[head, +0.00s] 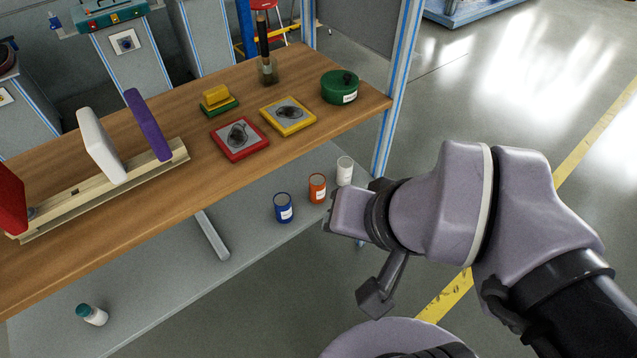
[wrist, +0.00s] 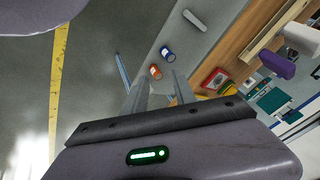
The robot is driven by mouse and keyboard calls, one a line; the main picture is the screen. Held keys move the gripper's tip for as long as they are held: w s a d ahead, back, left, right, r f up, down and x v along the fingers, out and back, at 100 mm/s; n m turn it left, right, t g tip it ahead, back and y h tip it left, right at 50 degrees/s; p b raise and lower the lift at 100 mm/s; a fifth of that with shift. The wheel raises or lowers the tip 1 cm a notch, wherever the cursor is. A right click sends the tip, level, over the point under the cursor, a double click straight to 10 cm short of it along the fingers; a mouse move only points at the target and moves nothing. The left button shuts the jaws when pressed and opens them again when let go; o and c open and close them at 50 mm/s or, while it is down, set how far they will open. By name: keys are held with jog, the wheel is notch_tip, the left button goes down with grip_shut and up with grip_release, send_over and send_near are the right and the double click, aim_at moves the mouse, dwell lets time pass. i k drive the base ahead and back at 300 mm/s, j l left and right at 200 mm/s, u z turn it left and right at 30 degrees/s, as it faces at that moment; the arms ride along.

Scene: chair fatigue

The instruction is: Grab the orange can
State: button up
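The orange can (head: 317,188) has a white label and stands on the grey lower shelf, under the wooden tabletop. It stands between a blue can (head: 283,208) and a white can (head: 345,170). In the wrist view the orange can (wrist: 155,72) shows beyond the fingertips, with the blue can (wrist: 168,55) beside it. My gripper (wrist: 160,79) is open and empty, its two fingers spread and pointing toward the cans. In the head view my wrist and hand are just right of the orange can, and the fingers are hidden. The white can cannot be made out in the wrist view.
The wooden tabletop (head: 180,195) overhangs the shelf, and a blue-striped post (head: 393,100) stands at its right corner. A red tray (head: 239,139), a yellow tray (head: 288,116) and a green pot (head: 339,87) are on top. A white bottle (head: 92,314) lies on the shelf at left.

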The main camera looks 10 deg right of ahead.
aim_at(317, 181)
jog(key=l+u, duration=0.8)
jog(key=u, duration=0.15)
jog(key=l+u, duration=0.45)
jog(key=i+l, duration=0.3)
